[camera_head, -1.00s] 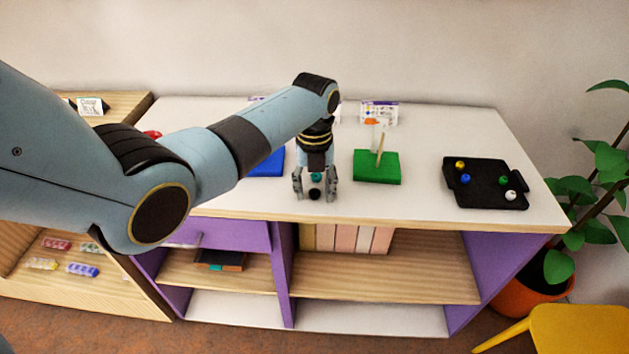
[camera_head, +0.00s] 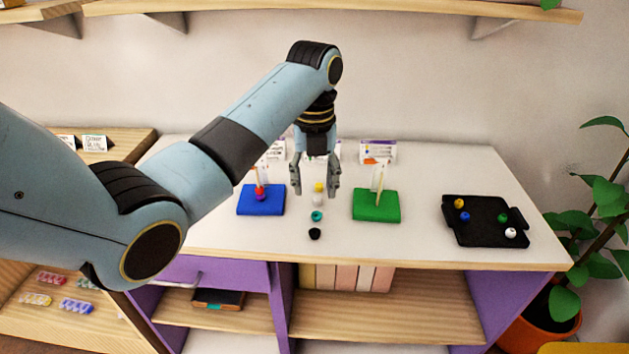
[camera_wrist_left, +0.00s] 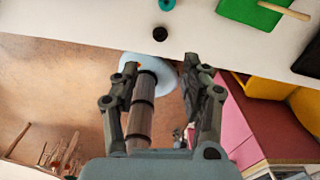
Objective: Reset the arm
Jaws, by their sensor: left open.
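My left gripper (camera_head: 314,186) is open and empty, pointing down above the white table top (camera_head: 430,180), between two boards. It also shows in the left wrist view (camera_wrist_left: 163,68), with nothing between its fingers. Below it, loose beads stand in a row: a yellow bead (camera_head: 319,187), a white bead (camera_head: 318,200), a teal bead (camera_head: 316,216) and a black bead (camera_head: 314,234). The blue board (camera_head: 262,207) carries an upright peg with red and purple beads. The green board (camera_head: 376,207) has a tilted-looking peg (camera_head: 380,187) with no bead visible. My right gripper is out of view.
A black tray (camera_head: 480,236) with several coloured beads lies at the right. Small cards (camera_head: 377,151) stand at the back of the table. A wall shelf (camera_head: 350,8) runs above. A plant (camera_head: 590,215) stands beyond the right edge. The table between green board and tray is clear.

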